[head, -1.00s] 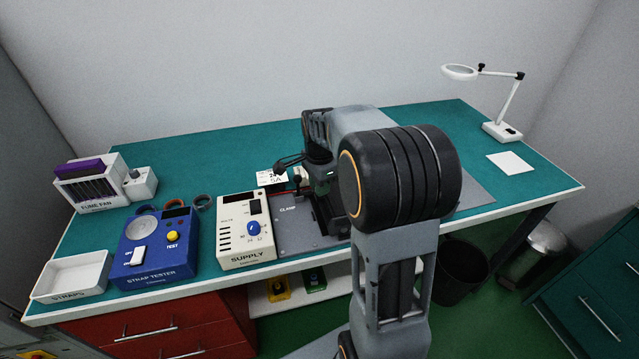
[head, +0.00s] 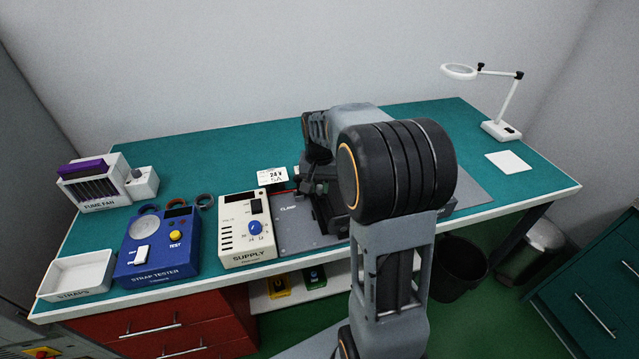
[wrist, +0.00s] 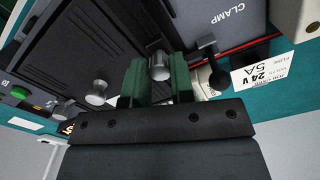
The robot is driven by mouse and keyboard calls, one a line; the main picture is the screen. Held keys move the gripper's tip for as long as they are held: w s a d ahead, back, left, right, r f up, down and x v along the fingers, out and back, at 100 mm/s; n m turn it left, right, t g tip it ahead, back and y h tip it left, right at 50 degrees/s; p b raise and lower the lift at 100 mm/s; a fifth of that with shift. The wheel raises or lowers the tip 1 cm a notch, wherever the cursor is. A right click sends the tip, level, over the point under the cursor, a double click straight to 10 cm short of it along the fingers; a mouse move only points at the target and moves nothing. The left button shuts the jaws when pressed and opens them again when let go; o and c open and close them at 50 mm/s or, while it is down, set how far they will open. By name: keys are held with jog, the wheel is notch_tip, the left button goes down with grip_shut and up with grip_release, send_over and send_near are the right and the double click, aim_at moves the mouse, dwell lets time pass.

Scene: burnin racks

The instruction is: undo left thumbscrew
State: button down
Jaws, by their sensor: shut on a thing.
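In the wrist view my gripper (wrist: 155,78) has its two green fingers on either side of a silver thumbscrew (wrist: 160,65), shut on it. This thumbscrew is the one nearer the CLAMP plate. A second silver thumbscrew (wrist: 97,92) stands apart, to the left in this view, on the dark ribbed unit (wrist: 85,45). In the head view my arm hides the thumbscrews, the fingers and most of the unit.
A black knobbed lever (wrist: 207,48) stands close to my fingers, beside the 24 V 5A card (head: 272,176). The supply box (head: 246,230), strap tester (head: 158,245) and straps tray (head: 75,277) stand to the left. A magnifier lamp (head: 501,130) stands at the back right.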

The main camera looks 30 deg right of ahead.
aim_at(319, 186)
jog(key=shift+n, duration=2.1)
jog(key=c, duration=1)
grip_release()
jog(key=shift+r, duration=0.1)
notch_tip(319, 186, up, 14)
jog(key=shift+f+p, duration=0.15)
jog(key=shift+p, duration=0.2)
jog(key=shift+w, duration=0.1)
